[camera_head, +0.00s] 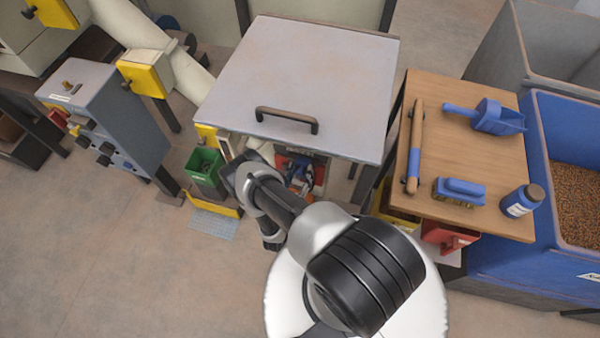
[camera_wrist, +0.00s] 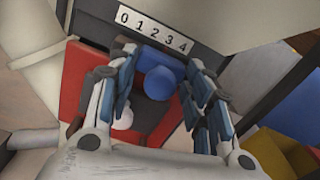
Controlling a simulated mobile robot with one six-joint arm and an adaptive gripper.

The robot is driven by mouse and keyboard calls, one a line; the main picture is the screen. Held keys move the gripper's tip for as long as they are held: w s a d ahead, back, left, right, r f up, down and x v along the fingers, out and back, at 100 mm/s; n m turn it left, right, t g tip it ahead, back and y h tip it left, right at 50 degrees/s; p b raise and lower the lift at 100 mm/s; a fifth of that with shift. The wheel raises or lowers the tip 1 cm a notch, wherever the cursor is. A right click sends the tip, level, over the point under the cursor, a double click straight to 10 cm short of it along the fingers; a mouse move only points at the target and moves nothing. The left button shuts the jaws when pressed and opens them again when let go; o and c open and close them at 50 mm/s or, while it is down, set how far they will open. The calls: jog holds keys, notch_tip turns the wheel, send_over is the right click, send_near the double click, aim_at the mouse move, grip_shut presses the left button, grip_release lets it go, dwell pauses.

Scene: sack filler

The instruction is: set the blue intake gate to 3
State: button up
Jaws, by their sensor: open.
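The blue intake gate (camera_wrist: 159,81) shows in the wrist view as a round blue knob on a blue slide, below a white strip (camera_wrist: 153,32) numbered 0 to 4. The knob appears below the 2 and 3, but I cannot tell its exact setting. My gripper (camera_wrist: 160,72) is open, with one finger on each side of the knob; I cannot tell whether either finger touches it. In the head view my gripper (camera_head: 299,172) is at the red-and-dark front under the machine's grey lid, and my arm partly hides that front.
A red panel (camera_wrist: 85,70) and a white knob (camera_wrist: 123,118) lie close to my left finger in the wrist view. The grey lid (camera_head: 300,75) overhangs the work area. A wooden side table (camera_head: 455,190) with tools stands right; a green bin (camera_head: 205,168) stands left.

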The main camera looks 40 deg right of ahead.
jog(key=v, duration=1.2)
dwell(0.6)
